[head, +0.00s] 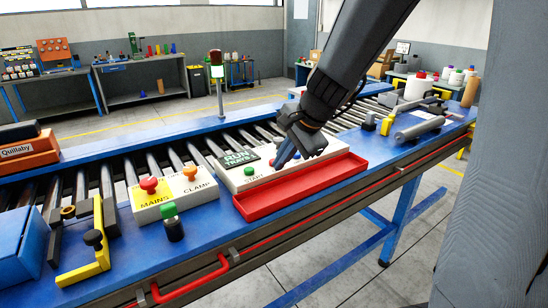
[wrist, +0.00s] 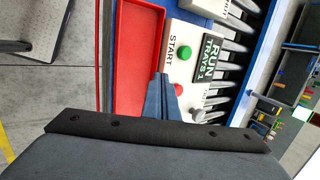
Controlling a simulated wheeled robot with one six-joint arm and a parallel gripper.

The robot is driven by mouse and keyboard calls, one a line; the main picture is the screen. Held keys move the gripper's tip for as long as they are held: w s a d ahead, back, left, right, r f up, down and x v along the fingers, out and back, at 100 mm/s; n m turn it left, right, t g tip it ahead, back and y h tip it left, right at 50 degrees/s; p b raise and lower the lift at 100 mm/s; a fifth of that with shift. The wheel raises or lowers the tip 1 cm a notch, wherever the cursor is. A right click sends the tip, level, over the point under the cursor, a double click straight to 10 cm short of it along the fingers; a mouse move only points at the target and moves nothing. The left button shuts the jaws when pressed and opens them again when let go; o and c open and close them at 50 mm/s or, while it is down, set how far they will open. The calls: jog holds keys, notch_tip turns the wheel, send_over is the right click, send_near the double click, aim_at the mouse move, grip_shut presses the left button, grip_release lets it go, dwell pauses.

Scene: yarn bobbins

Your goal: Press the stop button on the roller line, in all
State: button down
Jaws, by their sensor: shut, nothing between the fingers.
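A white control box (head: 228,178) sits on the blue roller line, with a green START button (head: 250,171) and a RUN TRAYS sign (head: 240,158). In the wrist view the START button (wrist: 184,53) and the sign (wrist: 208,60) are beyond my fingertips. A red button (wrist: 179,89), its label not visible, lies just right of my fingers there; in the head view my gripper hides it. My gripper (head: 277,166) is shut and empty, pointing down over this box. Its blue fingers (wrist: 160,76) show closed together; whether they touch the box I cannot tell.
A red tray (head: 300,196) lies along the front of the box. Left of it stands another box with a red MAINS button (head: 149,184) and an orange CLAMP button (head: 189,172). A green-topped black piece (head: 172,224) and a yellow bracket (head: 88,266) are nearby.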

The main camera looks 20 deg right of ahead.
jog(key=w+d+r+m+t+y, duration=0.1)
jog(key=w+r+m+t, duration=0.1)
jog(key=w+r+m, duration=0.5)
jog(key=shift+w+d+r+t+y, duration=0.3)
jog(key=shift+w+r+t, duration=0.1)
jog(key=shift+w, duration=0.45)
jog(key=shift+f, duration=0.1)
notch_tip(320, 180, down, 9)
jog(key=b, duration=0.8)
dwell(1.1)
jog(key=shift+f+b, duration=0.3)
jog(key=shift+b, duration=0.2)
jog(key=shift+f+b, duration=0.45)
jog(key=shift+f, duration=0.05)
dwell(0.5)
jog(key=shift+r, duration=0.1)
jog(key=shift+r+p, duration=0.85)
